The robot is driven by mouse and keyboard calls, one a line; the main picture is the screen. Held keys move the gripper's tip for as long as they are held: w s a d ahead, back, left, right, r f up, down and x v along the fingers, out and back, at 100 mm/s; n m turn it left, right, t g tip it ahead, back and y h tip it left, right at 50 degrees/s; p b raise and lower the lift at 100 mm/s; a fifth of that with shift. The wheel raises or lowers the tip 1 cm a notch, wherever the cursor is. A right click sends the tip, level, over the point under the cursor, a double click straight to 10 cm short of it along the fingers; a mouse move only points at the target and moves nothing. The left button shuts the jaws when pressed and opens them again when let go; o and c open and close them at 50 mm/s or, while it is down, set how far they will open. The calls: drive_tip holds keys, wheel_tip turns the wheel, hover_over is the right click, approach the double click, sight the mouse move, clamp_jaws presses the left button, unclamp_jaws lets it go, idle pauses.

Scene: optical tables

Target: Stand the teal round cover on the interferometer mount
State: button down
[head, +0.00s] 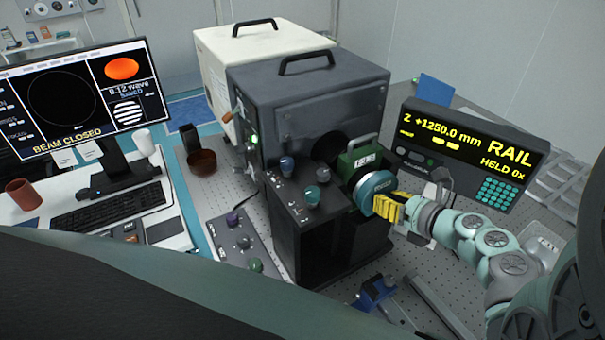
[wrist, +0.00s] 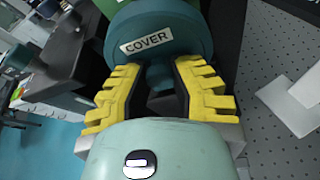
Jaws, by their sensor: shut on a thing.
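The teal round cover (head: 374,189) is at the front of the dark interferometer, right against or just before the green mount (head: 357,159) with a handle on top. In the wrist view the cover (wrist: 185,38) carries a label reading COVER. My gripper (head: 387,206) has yellow ribbed fingers shut on the cover's knob; the fingers stand on both sides of it in the wrist view (wrist: 160,82). The cover's back face is hidden, so I cannot tell whether it touches the mount. A little of the green mount (wrist: 113,5) shows behind the cover.
The dark interferometer housing (head: 300,90) has several knobs on a ledge (head: 310,200) left of the cover. A display (head: 465,150) reading RAIL, HELD 0X stands to the right. A monitor (head: 75,95) reads BEAM CLOSED. A blue part (head: 374,293) lies on the perforated table below.

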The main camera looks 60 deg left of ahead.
drive_tip(key=shift+f+b, duration=0.45)
drive_tip(key=shift+b, duration=0.15)
idle(0.5)
unclamp_jaws()
idle(0.6)
drive_tip(key=shift+d, duration=0.1)
drive_tip(key=d+b, duration=0.3)
drive_tip(key=d, duration=0.5)
drive_tip(key=shift+s, duration=0.25)
idle(0.4)
drive_tip(key=shift+a, duration=0.1)
